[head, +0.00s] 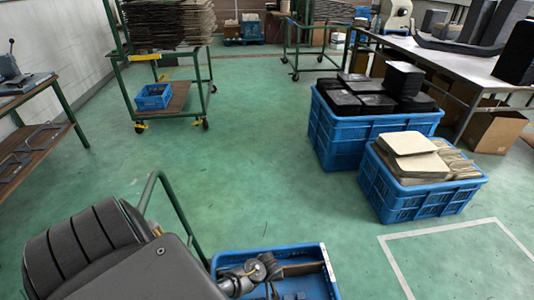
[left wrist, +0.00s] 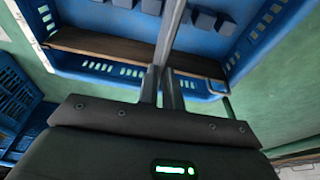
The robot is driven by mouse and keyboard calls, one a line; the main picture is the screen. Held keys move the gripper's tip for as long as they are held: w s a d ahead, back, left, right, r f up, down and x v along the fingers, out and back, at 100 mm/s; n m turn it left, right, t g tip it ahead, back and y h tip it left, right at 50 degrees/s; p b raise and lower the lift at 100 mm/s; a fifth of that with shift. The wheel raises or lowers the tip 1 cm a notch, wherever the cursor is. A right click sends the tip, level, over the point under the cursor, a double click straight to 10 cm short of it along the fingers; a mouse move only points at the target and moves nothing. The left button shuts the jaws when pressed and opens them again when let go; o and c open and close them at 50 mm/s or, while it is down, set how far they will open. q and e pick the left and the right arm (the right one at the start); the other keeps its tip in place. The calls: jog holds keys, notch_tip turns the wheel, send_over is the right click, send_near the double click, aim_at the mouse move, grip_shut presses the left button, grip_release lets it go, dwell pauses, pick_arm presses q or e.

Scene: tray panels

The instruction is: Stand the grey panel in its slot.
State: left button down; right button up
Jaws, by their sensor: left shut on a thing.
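The grey panel (left wrist: 171,32) shows nearly edge-on in the left wrist view, as a thin strip running up from my fingers. My left gripper (left wrist: 161,72) is shut on its near end. The panel is in front of the blue tray (left wrist: 90,22), with several small blue blocks (left wrist: 204,20) in a row at the top of the view. I cannot tell whether the panel touches the tray or sits between blocks. In the head view the blue tray (head: 327,262) is at the bottom centre, partly hidden by my left arm. My right gripper is not in view.
A brown strip (left wrist: 105,47) runs along one side inside the tray. A green rail (head: 180,215) stands left of the tray. Two blue crates (head: 335,150) (head: 410,208), filled with black and beige pieces, stand right. Green floor (head: 255,150) between is clear.

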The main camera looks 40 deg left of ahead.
pick_arm(q)
jog(key=shift+s+b+x, duration=0.1)
jog(key=shift+b+x, duration=0.4)
jog(key=shift+x, duration=0.25)
jog(key=shift+s+b+x, duration=0.15)
jog(key=shift+b+x, duration=0.35)
jog(key=shift+x, duration=0.25)
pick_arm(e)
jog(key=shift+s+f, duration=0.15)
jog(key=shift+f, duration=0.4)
pick_arm(q)
jog(key=shift+d, duration=0.2)
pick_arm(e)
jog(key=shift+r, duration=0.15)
